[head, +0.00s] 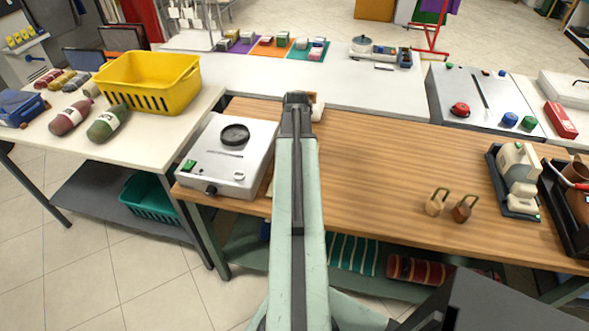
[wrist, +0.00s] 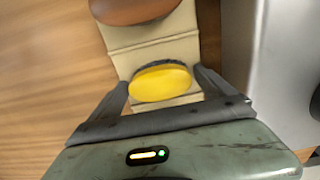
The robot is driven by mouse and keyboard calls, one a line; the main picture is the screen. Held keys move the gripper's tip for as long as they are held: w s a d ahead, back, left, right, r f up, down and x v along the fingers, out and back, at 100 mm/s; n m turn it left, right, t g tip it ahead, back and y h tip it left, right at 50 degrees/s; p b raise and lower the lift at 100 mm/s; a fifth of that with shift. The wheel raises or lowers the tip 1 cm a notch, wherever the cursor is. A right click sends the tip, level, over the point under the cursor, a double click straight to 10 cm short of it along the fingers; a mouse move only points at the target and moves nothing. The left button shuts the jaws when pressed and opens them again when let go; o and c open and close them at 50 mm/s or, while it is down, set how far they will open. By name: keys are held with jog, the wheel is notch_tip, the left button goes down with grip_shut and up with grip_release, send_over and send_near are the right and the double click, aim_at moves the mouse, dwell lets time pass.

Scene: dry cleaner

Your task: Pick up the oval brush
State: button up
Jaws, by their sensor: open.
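In the wrist view a yellow oval piece with a dark fringe along its far edge, which looks like the oval brush (wrist: 160,83), lies on a beige stepped holder (wrist: 155,55). My gripper (wrist: 161,80) is open, with one finger to the left of the brush and one to the right. I see no grip on it, and I cannot tell how far above it the fingers are. In the head view my gripper (head: 298,98) is over the back of the wooden table, and my arm hides the brush.
A brown rounded thing (wrist: 133,8) sits farther along the holder. A grey metal box (wrist: 280,65) stands close on the right. In the head view, a white device (head: 228,155) stands left of my arm on the wooden table (head: 385,165), whose middle is clear.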

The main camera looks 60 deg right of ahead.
jog(key=shift+r, duration=0.1)
jog(key=c, duration=1.5)
jog(key=shift+r, duration=0.1)
notch_tip(320, 180, up, 10)
jog(key=p, duration=1)
